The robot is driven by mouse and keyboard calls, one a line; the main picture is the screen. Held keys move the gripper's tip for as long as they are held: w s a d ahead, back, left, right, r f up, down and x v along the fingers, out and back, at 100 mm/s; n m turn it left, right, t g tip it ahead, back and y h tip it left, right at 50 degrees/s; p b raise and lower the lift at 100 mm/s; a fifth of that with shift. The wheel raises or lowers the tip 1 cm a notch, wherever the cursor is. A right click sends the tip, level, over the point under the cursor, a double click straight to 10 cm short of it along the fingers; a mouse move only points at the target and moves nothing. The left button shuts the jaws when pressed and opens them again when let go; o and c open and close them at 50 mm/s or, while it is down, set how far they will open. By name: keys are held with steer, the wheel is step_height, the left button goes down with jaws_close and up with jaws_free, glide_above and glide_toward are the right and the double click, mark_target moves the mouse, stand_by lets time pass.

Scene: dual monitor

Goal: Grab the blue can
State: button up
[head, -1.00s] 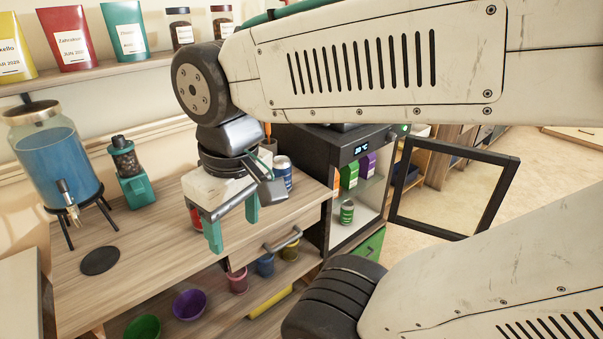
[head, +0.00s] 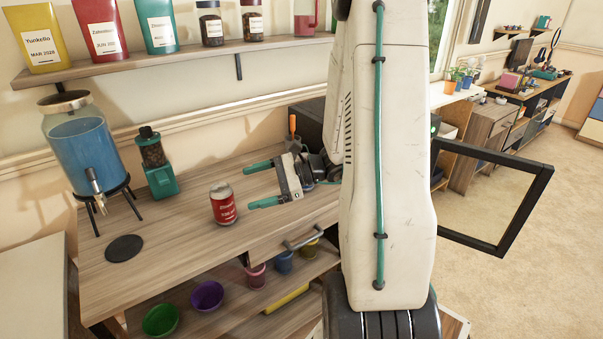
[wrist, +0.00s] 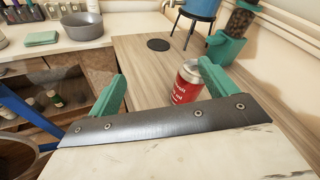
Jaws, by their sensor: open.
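The blue can is not clearly visible now; the arm and gripper cover the counter's right part in the head view, and the wrist view does not show it. My gripper (head: 250,187) is open, with its two teal fingers pointing left, low over the wooden counter. A red can (head: 222,204) stands upright on the counter just beyond the fingertips. In the wrist view the red can (wrist: 186,82) shows by the right finger, partly hidden behind my gripper (wrist: 162,72). I see nothing held in the jaws.
A blue-liquid dispenser (head: 78,145) and a teal grinder (head: 157,165) stand at the counter's back left. A dark round coaster (head: 124,248) lies at the front left. An open door frame (head: 500,235) stands out at the right. Bare counter (head: 175,225) lies left of the red can.

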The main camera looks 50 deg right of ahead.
mark_target(312, 207)
steer(key=s+d+f+m+t+h, duration=0.1)
steer(key=d+f+m+t+h, duration=0.1)
steer(key=d, duration=0.4)
steer(key=s+d+f+m+t+h, duration=0.1)
steer(key=d+f+m+t+h, duration=0.1)
steer(key=d+f+m+h, duration=0.2)
steer(key=s+d+f+m+t+h, duration=0.1)
steer(key=d+f+m+t+h, duration=0.2)
steer(key=d+f+m, duration=0.3)
steer(key=shift+d+f+m+h, duration=0.15)
steer(key=shift+d+f, duration=0.15)
steer(key=shift+d, duration=0.25)
steer(key=shift+d+f+m+h, duration=0.15)
steer(key=shift+d+f, duration=0.15)
steer(key=shift+d, duration=0.25)
steer(key=d+h, duration=0.1)
steer(key=d+m+h, duration=0.1)
steer(key=d, duration=0.1)
steer(key=d+r+m+t+h, duration=0.1)
steer(key=shift+w+d+h, duration=0.3)
steer(key=shift+w+d, duration=0.05)
steer(key=shift+w, duration=0.05)
steer(key=shift+w+d+m+h, duration=0.2)
steer(key=shift+d+m+h, duration=0.1)
steer(key=w, duration=0.5)
steer(key=w+d, duration=0.1)
steer(key=w, duration=0.1)
steer(key=shift+w+d, duration=0.1)
steer(key=shift+w, duration=0.05)
steer(key=c, duration=1.3)
